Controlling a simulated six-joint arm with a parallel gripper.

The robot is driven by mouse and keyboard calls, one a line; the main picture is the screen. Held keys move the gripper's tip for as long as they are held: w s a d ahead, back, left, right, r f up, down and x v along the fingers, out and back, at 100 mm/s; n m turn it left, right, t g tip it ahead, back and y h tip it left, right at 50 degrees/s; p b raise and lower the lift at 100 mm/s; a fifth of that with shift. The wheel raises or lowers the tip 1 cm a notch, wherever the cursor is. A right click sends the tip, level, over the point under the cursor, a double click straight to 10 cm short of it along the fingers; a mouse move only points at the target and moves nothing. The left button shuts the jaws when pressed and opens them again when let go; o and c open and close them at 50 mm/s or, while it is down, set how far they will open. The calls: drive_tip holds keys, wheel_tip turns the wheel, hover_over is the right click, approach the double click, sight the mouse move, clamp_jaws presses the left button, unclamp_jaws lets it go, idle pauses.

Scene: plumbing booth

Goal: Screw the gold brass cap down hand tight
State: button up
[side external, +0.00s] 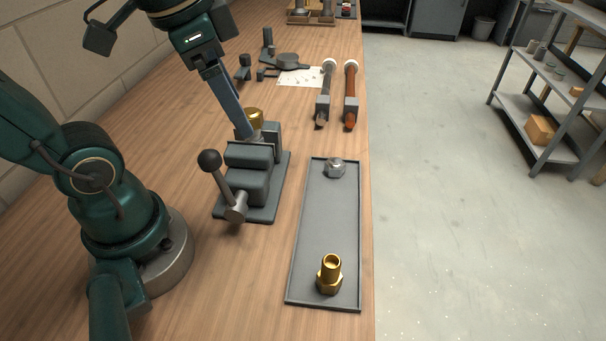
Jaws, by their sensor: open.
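The gold brass cap (256,116) shows at the top of the grey vise (248,178), partly hidden behind my gripper. What it sits on, and whether it is level, cannot be seen. My gripper (246,132) reaches down from the upper left, its long grey fingers ending at the cap's near left side. It is open. The fingers overlap in this view, so I cannot tell whether they stand around the cap or touch it.
A grey tray (318,230) right of the vise holds a brass fitting (329,276) and a silver hex nut (335,167). The vise's ball-ended lever (211,161) sticks up at its near left.

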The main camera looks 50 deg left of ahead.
sight(246, 112)
drive_tip(key=w+a+g, duration=0.1)
drive_tip(key=a, duration=0.1)
drive_tip(key=w+a+f+g, duration=0.1)
drive_tip(key=w+a, duration=0.1)
drive_tip(key=a, duration=0.1)
drive_tip(key=w+a+g, duration=0.1)
drive_tip(key=w+a, duration=0.1)
drive_tip(key=shift+w+a+f+n, duration=0.15)
drive_tip(key=shift+w+f+n, duration=0.05)
drive_tip(key=shift+f+n, duration=0.1)
drive_tip(key=shift+a+f+g, duration=0.15)
drive_tip(key=shift+f+g, duration=0.15)
drive_tip(key=shift+f, duration=2.35)
